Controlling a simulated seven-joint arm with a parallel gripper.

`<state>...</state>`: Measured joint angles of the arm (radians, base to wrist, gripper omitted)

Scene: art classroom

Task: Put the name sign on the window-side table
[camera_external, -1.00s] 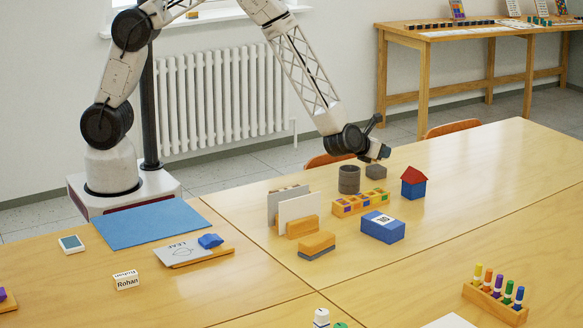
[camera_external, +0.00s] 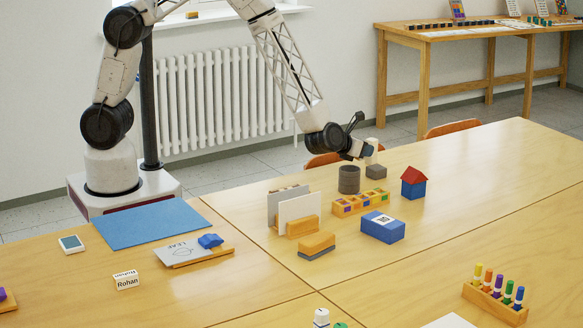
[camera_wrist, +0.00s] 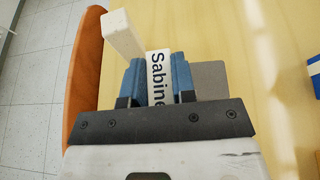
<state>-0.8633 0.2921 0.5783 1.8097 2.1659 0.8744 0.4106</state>
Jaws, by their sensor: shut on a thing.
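My gripper (camera_wrist: 158,80) is shut on a white name sign (camera_wrist: 158,72) reading "Sabine", which sits between its blue fingers in the wrist view. A pale cream bar (camera_wrist: 123,35) sticks out beside the left finger; I cannot tell whether it belongs to the sign. In the external view my gripper (camera_external: 370,152) is above the far edge of the large wooden table (camera_external: 470,180), close to a grey block (camera_external: 376,171). Another name sign (camera_external: 127,280), reading "Rohan", stands on the table at the left.
A dark round pot (camera_external: 349,179), a coloured block tray (camera_external: 361,202), a red-roofed house (camera_external: 413,183) and a blue box (camera_external: 383,227) stand near my gripper. Orange chairs (camera_external: 453,128) line the far edge. Another wooden table (camera_external: 403,72) stands along the wall.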

